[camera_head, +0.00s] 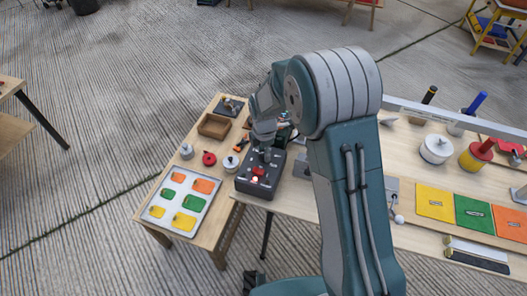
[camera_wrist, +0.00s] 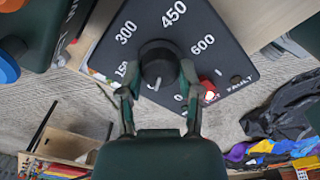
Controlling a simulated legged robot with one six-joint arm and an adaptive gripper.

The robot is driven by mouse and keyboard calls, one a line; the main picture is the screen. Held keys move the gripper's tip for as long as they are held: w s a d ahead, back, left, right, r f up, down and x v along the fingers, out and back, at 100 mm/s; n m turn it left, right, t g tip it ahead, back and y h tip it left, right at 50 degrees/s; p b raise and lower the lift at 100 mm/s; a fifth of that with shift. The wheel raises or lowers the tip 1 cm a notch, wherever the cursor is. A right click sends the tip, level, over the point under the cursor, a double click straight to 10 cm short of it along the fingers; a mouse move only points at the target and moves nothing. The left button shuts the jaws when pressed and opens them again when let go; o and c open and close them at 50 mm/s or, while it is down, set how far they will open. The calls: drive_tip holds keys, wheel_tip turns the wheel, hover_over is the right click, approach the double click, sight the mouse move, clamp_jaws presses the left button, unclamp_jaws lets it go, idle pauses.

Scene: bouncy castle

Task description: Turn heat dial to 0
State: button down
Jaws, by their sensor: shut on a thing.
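The heat dial (camera_wrist: 158,60) is a round black knob on a dark control box (camera_wrist: 228,55), which stands on the wooden table in the head view (camera_head: 249,187). White numbers 0, 150, 300, 450 and 600 surround it. A pale mark on the knob points toward the bottom of the wrist view, a little left of the 0. My gripper (camera_wrist: 157,80) has one finger on each side of the knob and is shut on it. In the head view, my gripper (camera_head: 265,149) reaches down to the box, and the dial is hard to make out there.
A red control with a bright light (camera_wrist: 208,88) sits right of the dial, beside the FAULT label. A tray of coloured pieces (camera_head: 180,201), a wooden box (camera_head: 214,126) and a white-and-grey pot (camera_head: 231,163) are left of the control box.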

drive_tip(key=shift+d+f, duration=0.1)
idle(0.3)
drive_tip(key=shift+c, duration=1.3)
unclamp_jaws()
drive_tip(key=shift+w, duration=0.1)
wheel_tip(320, 180, up, 12)
